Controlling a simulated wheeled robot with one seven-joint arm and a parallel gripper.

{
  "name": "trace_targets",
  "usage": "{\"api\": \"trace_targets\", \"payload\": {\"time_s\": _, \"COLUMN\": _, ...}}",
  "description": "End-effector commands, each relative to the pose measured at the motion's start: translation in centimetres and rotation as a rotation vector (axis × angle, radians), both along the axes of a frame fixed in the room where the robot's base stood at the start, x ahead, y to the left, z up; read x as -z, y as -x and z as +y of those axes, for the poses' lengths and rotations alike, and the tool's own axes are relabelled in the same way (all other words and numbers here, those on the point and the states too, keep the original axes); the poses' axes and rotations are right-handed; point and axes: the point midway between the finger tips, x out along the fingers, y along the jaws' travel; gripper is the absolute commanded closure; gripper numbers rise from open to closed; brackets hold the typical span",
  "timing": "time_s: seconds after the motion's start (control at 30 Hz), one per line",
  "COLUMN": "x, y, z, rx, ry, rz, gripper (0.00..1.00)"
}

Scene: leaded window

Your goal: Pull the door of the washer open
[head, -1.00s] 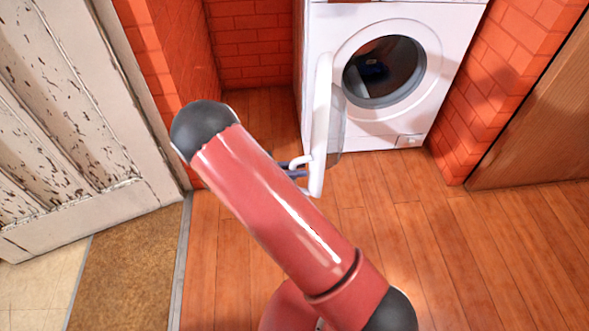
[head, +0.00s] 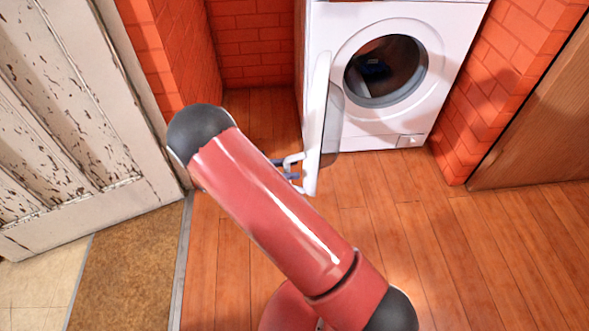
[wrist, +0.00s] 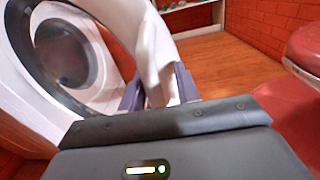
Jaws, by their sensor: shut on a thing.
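The white washer (head: 345,20) stands in a brick alcove at the upper middle of the head view. Its round opening (head: 385,70) is uncovered, with a dark drum inside. The washer door (head: 317,125) is swung wide out to the left side, seen nearly edge on. My gripper (head: 290,170) shows its fingertips at the door's white handle (head: 293,158), partly hidden behind my red arm. In the wrist view my gripper (wrist: 158,92) is shut on the white handle, with the door (wrist: 135,35) just beyond and the washer front (wrist: 20,75) at left.
Red brick walls (head: 168,55) flank the washer. A worn white door (head: 60,120) is at left beside a brown mat (head: 125,270). A wooden panel (head: 540,120) is at right. The wooden floor (head: 440,240) in front is clear.

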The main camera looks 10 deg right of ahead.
Motion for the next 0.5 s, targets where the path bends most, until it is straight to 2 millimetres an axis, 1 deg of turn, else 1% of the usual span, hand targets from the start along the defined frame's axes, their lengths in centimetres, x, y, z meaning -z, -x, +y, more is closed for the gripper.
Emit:
{"api": "trace_targets", "payload": {"time_s": 0.03, "x": 0.2, "y": 0.1, "z": 1.3, "rx": -0.001, "ry": -0.003, "rz": 0.004, "gripper": 0.76}}
{"api": "trace_targets", "payload": {"time_s": 0.13, "x": 0.3, "y": 0.1, "z": 3.1, "rx": -0.001, "ry": -0.004, "rz": 0.006, "gripper": 0.76}}
{"api": "trace_targets", "payload": {"time_s": 0.17, "x": 0.3, "y": 0.1, "z": 3.6, "rx": -0.001, "ry": -0.005, "rz": 0.007, "gripper": 0.73}}
{"api": "trace_targets", "payload": {"time_s": 0.2, "x": 0.3, "y": 0.1, "z": 4.3, "rx": -0.001, "ry": -0.004, "rz": 0.008, "gripper": 0.68}}
{"api": "trace_targets", "payload": {"time_s": 0.3, "x": 0.3, "y": 0.0, "z": 5.4, "rx": -0.001, "ry": -0.004, "rz": 0.011, "gripper": 0.58}}
{"api": "trace_targets", "payload": {"time_s": 0.33, "x": 0.3, "y": 0.0, "z": 5.7, "rx": -0.001, "ry": -0.003, "rz": 0.011, "gripper": 0.57}}
{"api": "trace_targets", "payload": {"time_s": 0.5, "x": 0.2, "y": 0.0, "z": 6.3, "rx": -0.001, "ry": -0.002, "rz": 0.012, "gripper": 0.58}}
